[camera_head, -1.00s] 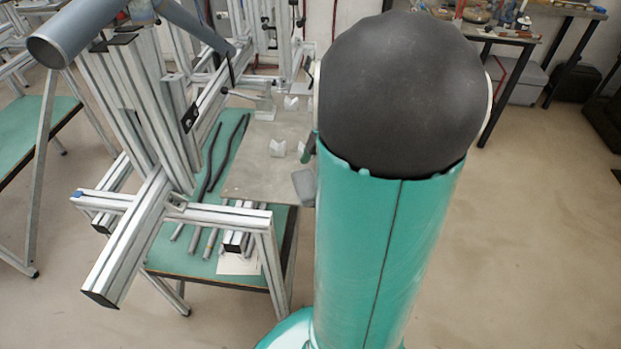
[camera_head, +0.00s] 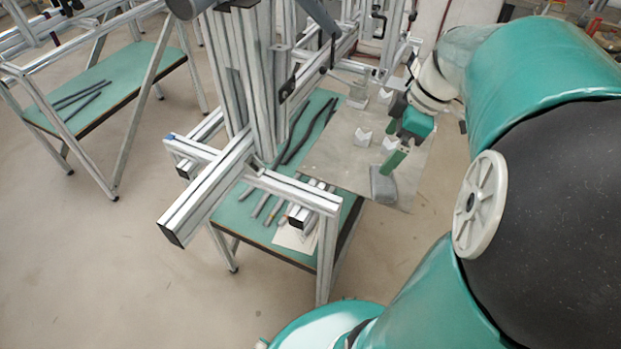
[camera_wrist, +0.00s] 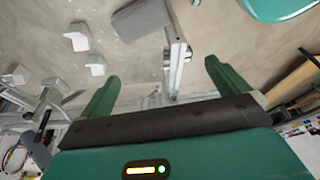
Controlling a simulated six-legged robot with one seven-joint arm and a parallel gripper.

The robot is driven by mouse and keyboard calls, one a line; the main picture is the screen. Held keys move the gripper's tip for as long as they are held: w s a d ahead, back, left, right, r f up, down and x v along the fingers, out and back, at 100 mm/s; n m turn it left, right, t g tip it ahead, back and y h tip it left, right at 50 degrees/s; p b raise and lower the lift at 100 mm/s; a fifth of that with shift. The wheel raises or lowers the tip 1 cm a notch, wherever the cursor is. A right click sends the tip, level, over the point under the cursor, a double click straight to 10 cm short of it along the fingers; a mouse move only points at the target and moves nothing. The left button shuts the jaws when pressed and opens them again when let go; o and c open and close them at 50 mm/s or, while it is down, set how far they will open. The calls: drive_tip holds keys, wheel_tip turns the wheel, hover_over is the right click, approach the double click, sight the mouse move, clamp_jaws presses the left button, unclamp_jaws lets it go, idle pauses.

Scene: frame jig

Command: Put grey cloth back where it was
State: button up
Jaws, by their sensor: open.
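The grey cloth (camera_head: 383,185) is a small folded-looking grey piece near the front edge of a flat grey plate (camera_head: 335,160). In the wrist view the cloth (camera_wrist: 141,18) shows at the top, beyond my fingers. My gripper (camera_head: 389,150) has green fingers and hangs over the plate, just behind the cloth in the head view. In the wrist view my gripper (camera_wrist: 161,72) has its fingers wide apart with nothing between them. The lower finger looks close to the cloth; I cannot tell whether it touches.
Several pale V-shaped blocks (camera_head: 363,137) stand on the plate near my gripper. An aluminium profile frame (camera_head: 215,185) rises left of the plate. Dark rods (camera_head: 292,135) lie on the green table top (camera_head: 240,213). Open floor (camera_head: 110,260) lies at the left front.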

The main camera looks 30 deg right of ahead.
drive_tip(key=s+a+r+m+t+h, duration=0.1)
drive_tip(key=a+m, duration=0.4)
drive_tip(key=a, duration=0.5)
drive_tip(key=s+a+r+m+t+h, duration=0.1)
drive_tip(key=a+m, duration=0.3)
drive_tip(key=a, duration=0.7)
drive_tip(key=shift+s+m+t+h, duration=0.4)
drive_tip(key=shift+s+t+h, duration=0.1)
drive_tip(key=shift+s+t, duration=0.3)
drive_tip(key=shift+a, duration=0.1)
